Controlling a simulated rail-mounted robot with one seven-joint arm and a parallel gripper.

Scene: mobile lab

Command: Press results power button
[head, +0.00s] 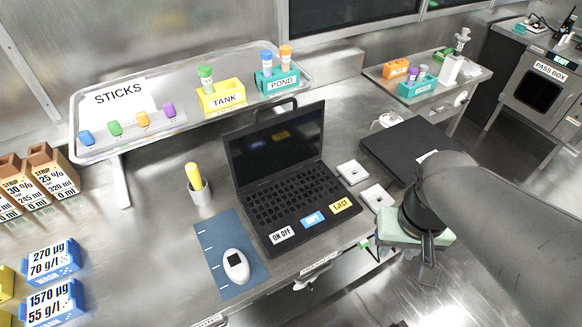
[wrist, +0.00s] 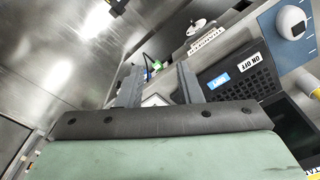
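A black laptop (head: 285,180) stands open on the steel bench in the head view, its screen dark. Its front edge carries a white ON OFF label (head: 282,235), a blue label (head: 312,219) and a yellow EJECT label (head: 341,205). No label reading "results" is legible. In the wrist view the ON OFF label (wrist: 247,61) and the blue label (wrist: 219,80) show right of the fingers. My gripper (wrist: 158,80) has its two fingers apart with nothing between them. In the head view my gripper (head: 427,270) hangs right of the laptop, beyond the bench's front edge, clear of it.
A blue mat (head: 218,245) with a white mouse-like device (head: 236,265) lies left of the laptop. A grey cup (head: 200,192) with a yellow-topped item stands behind it. White square pieces (head: 377,197) and a dark flat box (head: 405,150) lie right of the laptop. A raised shelf (head: 180,85) runs behind.

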